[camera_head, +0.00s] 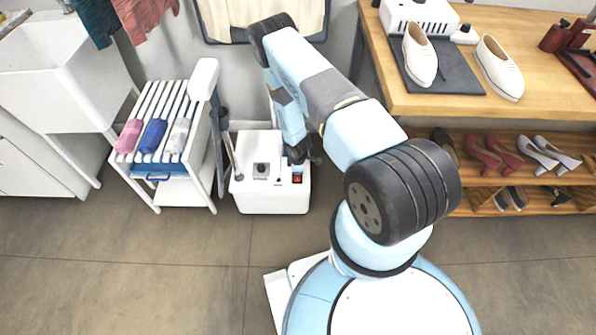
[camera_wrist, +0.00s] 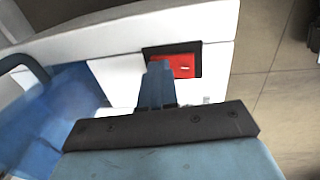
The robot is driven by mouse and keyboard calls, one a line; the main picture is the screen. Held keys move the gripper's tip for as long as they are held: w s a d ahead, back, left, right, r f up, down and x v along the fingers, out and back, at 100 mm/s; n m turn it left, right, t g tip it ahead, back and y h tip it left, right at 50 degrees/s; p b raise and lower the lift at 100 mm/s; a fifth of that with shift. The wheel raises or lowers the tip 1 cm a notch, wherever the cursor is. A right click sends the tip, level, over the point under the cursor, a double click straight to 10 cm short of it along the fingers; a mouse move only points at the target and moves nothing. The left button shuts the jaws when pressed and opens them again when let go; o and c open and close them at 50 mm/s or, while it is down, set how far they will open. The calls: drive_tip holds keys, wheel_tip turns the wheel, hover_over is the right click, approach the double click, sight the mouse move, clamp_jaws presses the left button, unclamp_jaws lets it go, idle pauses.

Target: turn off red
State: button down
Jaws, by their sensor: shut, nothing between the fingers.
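A red rocker switch (camera_head: 297,179) in a black frame is on the front of a white box-shaped appliance (camera_head: 272,202) on the floor. In the wrist view the red switch (camera_wrist: 184,67) shows a small white mark. My gripper (camera_head: 302,158) is over the front right of the white appliance, close to the switch. In the wrist view the shut fingers (camera_wrist: 156,72) reach up to the left part of the switch and cover some of it. They hold nothing. I cannot tell whether the tips touch the switch.
A white slatted rack (camera_head: 162,124) with rolled cloths stands left of the appliance. A wooden table (camera_head: 440,98) with white shoes and a shoe shelf (camera_head: 480,208) stand at the right. A white sink (camera_head: 58,70) is at the far left. The floor in front is clear.

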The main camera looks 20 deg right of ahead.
drive_tip(key=shift+s, duration=0.15)
drive_tip(key=shift+s+a+r, duration=0.2)
drive_tip(key=shift+s+a, duration=0.05)
drive_tip(key=shift+s, duration=0.35)
wheel_tip(320, 180, up, 14)
drive_tip(key=w, duration=0.1)
drive_tip(key=shift+w+d+f, duration=0.15)
drive_tip(key=shift+w+d, duration=0.1)
drive_tip(key=shift+w, duration=0.05)
idle(0.3)
idle(0.5)
